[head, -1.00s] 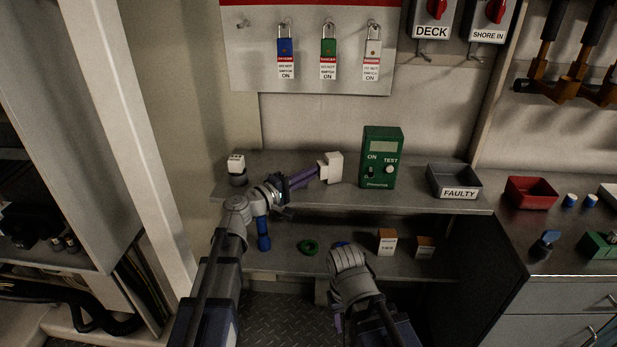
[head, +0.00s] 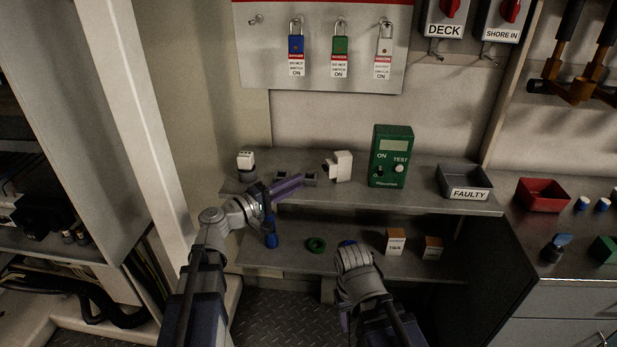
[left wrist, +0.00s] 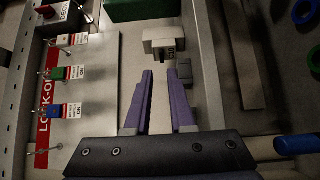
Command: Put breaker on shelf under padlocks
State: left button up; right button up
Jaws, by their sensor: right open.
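A white breaker (head: 340,166) stands on the upper shelf (head: 420,200), below the blue padlock (head: 296,46), green padlock (head: 340,46) and white padlock (head: 385,46). My left gripper (head: 296,182) is to the left of the breaker, its purple fingers pointing towards it. In the left wrist view the fingers (left wrist: 160,75) are apart and empty, and the breaker (left wrist: 160,38) is just beyond their tips. My right gripper (head: 355,275) is low in front of the lower shelf, and its fingertips are mostly hidden.
A green tester (head: 391,155) stands right of the breaker, then a grey FAULTY bin (head: 464,182). A white block (head: 246,160) on a dark round base is at the shelf's left end. The lower shelf holds a green ring (head: 316,244) and small boxes (head: 395,241).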

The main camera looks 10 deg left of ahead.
pick_arm(q)
jog(key=shift+v, duration=1.85)
